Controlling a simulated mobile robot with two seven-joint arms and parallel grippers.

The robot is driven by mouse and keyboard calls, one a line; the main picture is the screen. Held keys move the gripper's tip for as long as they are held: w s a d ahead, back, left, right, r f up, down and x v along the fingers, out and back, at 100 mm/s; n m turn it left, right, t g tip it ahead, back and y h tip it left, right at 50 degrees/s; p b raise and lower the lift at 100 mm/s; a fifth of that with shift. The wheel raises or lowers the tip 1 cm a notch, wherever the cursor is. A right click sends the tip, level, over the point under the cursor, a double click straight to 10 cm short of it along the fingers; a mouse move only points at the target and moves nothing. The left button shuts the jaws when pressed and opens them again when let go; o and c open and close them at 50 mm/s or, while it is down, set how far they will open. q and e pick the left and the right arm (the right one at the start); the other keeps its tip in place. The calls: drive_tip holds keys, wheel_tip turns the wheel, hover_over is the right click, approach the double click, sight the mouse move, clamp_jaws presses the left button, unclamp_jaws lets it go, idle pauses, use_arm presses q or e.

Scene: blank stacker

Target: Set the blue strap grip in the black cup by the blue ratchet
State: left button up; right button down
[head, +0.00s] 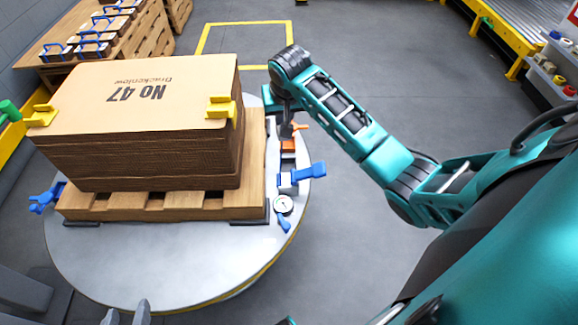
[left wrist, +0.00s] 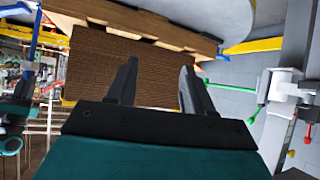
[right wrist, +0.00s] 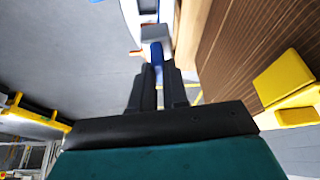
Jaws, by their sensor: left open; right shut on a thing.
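My right gripper (head: 286,122) is low over the turntable's right rim, beside the cardboard stack. In the right wrist view its fingers (right wrist: 157,88) are shut on a narrow blue piece, apparently the blue strap grip (right wrist: 156,54). In the head view this piece is hidden by the gripper. What appears to be the blue ratchet (head: 306,176), with a grey block, stands nearer on the same rim. I cannot make out the black cup. My left gripper (head: 126,314) is at the bottom edge of the head view; the left wrist view shows its fingers (left wrist: 157,86) open and empty.
A cardboard stack (head: 140,130) with yellow corner pieces (head: 221,108) sits on a wooden pallet (head: 165,208) on the round turntable (head: 150,270). An orange block (head: 288,145) and a gauge (head: 283,204) flank the ratchet. Another blue piece (head: 46,197) is at the left rim.

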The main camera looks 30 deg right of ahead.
drive_tip(key=w+d+f+m+b, duration=0.2)
drive_tip(key=w+d, duration=0.2)
drive_tip(key=shift+h, duration=0.4)
wheel_tip(320, 180, down, 19)
drive_tip(key=b, duration=0.8)
drive_tip(key=shift+w+f, duration=0.15)
drive_tip(key=shift+f, duration=0.3)
drive_tip(key=shift+r, duration=0.15)
drive_tip(key=shift+d+f, duration=0.1)
drive_tip(key=shift+f, duration=0.1)
drive_tip(key=c, duration=1.1)
unclamp_jaws()
use_arm(q)
wheel_tip(320, 180, down, 8)
drive_tip(key=w+d+h, duration=0.1)
drive_tip(key=d, duration=0.1)
drive_tip(key=shift+w+r, duration=0.15)
drive_tip(key=shift+r, duration=0.1)
drive_tip(key=shift+a, duration=0.1)
